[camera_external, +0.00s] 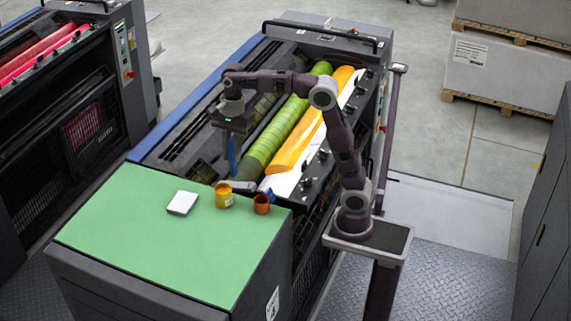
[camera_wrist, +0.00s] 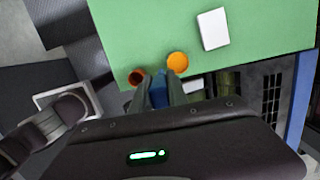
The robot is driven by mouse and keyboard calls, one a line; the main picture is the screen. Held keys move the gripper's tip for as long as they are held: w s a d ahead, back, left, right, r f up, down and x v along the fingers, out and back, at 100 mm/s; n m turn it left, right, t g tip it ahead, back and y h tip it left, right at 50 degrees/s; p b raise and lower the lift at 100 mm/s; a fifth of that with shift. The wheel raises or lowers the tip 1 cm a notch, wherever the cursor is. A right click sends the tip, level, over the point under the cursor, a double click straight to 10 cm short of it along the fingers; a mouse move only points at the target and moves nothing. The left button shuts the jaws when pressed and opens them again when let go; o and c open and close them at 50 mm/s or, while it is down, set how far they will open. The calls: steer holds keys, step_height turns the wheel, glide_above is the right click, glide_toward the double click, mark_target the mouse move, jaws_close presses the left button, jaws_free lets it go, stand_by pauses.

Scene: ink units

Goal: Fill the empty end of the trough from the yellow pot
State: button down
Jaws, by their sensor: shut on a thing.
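The yellow pot (camera_external: 223,199) stands on the green tabletop near its back edge; it also shows in the wrist view (camera_wrist: 177,65). The trough (camera_external: 281,184) on the press holds a long yellow-orange strip of ink (camera_external: 305,138), with a bare whitish part at its near end. My gripper (camera_external: 231,138) is shut on a blue tool (camera_external: 231,157) that points down, above the press beyond the yellow pot. In the wrist view the blue tool (camera_wrist: 158,92) sits between the fingers (camera_wrist: 160,88).
A red-brown pot (camera_external: 262,205) stands right of the yellow pot. A white block (camera_external: 182,203) lies to the left on the green tabletop (camera_external: 150,250), whose front is clear. A green roller (camera_external: 278,128) runs beside the ink strip. A rail (camera_external: 320,33) crosses the press's far end.

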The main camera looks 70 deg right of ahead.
steer(key=w+f, duration=0.4)
steer(key=f, duration=0.5)
steer(key=shift+a, duration=0.25)
steer(key=shift+w, duration=0.1)
step_height(320, 180, up, 8)
steer(key=shift+f, duration=0.2)
stand_by(0.6)
